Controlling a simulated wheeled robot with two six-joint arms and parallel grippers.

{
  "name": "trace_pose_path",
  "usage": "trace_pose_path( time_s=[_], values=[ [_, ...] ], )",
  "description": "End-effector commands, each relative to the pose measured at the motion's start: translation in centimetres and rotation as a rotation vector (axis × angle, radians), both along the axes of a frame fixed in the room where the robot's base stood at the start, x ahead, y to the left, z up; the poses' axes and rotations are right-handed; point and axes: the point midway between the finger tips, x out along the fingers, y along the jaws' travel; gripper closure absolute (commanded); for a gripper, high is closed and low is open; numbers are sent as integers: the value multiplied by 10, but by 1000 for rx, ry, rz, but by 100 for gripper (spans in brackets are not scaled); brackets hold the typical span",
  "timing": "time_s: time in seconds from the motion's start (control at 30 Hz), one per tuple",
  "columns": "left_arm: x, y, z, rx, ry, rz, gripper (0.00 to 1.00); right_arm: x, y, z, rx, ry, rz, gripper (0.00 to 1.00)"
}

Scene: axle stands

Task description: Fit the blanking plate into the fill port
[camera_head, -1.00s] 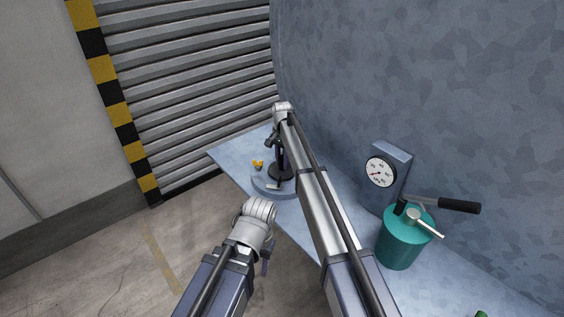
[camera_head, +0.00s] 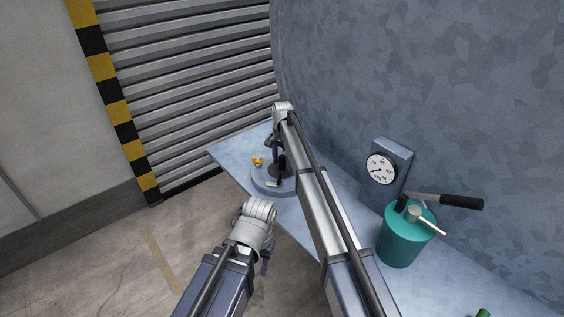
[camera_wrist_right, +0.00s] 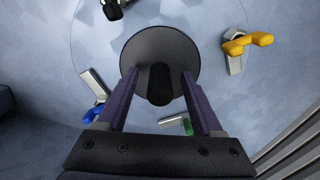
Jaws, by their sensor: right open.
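A dark round plate (camera_wrist_right: 160,45), which looks like the blanking plate, lies flat on a pale round base in the right wrist view. A black upright grip (camera_wrist_right: 160,85) stands on it. My right gripper (camera_wrist_right: 160,76) is open, its two fingers on either side of this grip with gaps showing. In the head view my right gripper (camera_head: 279,158) is over the round base (camera_head: 262,186), with the plate (camera_head: 281,171) below it. No open fill port shows. My left gripper (camera_head: 265,262) hangs over the floor, mostly hidden behind its wrist.
Clamps with yellow (camera_wrist_right: 247,42), blue (camera_wrist_right: 93,112) and green (camera_wrist_right: 188,126) parts surround the plate. A large curved blue-grey wall rises behind.

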Motion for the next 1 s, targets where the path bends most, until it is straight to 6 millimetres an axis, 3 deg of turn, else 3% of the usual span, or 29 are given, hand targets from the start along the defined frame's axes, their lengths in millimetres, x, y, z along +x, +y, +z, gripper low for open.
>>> trace_pose_path(
  time_s=[0.37,0.8,1.0],
  values=[
    [0,0,10,0,0,0,50,0,0,10,0,0,0,32],
    [0,0,65,-2,0,9,50,0,0,65,0,0,0,32],
    [0,0,79,-2,-1,13,50,0,0,79,0,0,0,32]
  ],
)
